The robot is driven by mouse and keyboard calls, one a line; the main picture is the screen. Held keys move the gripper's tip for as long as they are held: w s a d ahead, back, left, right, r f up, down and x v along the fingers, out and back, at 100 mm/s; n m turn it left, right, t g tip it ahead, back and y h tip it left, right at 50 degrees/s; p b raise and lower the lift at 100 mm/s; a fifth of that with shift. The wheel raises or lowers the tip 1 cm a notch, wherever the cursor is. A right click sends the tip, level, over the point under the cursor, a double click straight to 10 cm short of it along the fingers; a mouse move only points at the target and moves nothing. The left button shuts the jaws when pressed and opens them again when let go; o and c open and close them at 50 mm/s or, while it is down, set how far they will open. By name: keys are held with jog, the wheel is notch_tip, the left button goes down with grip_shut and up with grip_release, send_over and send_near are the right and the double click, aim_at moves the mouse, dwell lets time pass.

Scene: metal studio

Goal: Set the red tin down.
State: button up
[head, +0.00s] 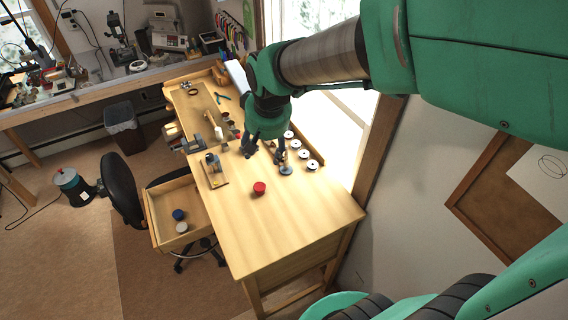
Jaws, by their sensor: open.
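The red tin (259,188) is small and round and sits upright on the wooden bench top (290,225), in the open area towards its near end. My gripper (262,156) is open, above the bench and up the picture from the red tin, apart from it. Nothing shows between its fingers, though they are small in this view.
Several white discs (312,165) line the bench's right edge beside a small dark stand (284,168). A wooden block with tools (213,172) stands left of my gripper. An open drawer (165,238) holds a blue tin (178,214) and a pale tin (181,227). The near bench end is clear.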

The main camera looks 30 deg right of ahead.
jog(key=s+a+r+t, duration=0.1)
jog(key=s+r, duration=0.3)
jog(key=s, duration=0.5)
jog(key=s+a+r+n+t, duration=0.1)
jog(key=s+r, duration=0.4)
jog(key=s, duration=0.5)
jog(key=shift+s, duration=0.2)
jog(key=shift+f, duration=0.15)
notch_tip(320, 180, down, 14)
jog(key=b, duration=1.4)
jog(key=shift+c, duration=0.4)
